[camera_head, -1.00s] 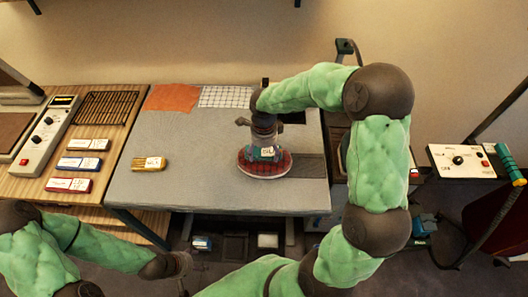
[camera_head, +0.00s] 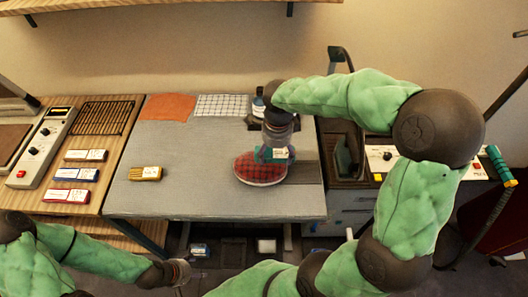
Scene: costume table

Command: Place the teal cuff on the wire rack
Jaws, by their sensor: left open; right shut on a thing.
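The teal cuff (camera_head: 263,155) with a white tag is at the red plaid pressing cushion (camera_head: 260,173), near the right side of the grey table. My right gripper (camera_head: 275,143) points down from above and is shut on the cuff. The gripper covers part of the cuff, and I cannot tell whether the cuff touches the cushion. The dark wire rack (camera_head: 101,118) lies on the wooden side table at the left, and its bars look bare. My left gripper (camera_head: 182,272) is open and empty, low in front of the grey table.
Labelled blocks (camera_head: 73,175) and a control box (camera_head: 47,148) sit near the rack. A yellow bundle (camera_head: 146,173) lies on the grey table (camera_head: 190,190). Orange cloth (camera_head: 168,107), checked cloth (camera_head: 222,105) and a bottle (camera_head: 258,104) are at the back. The table's middle is clear.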

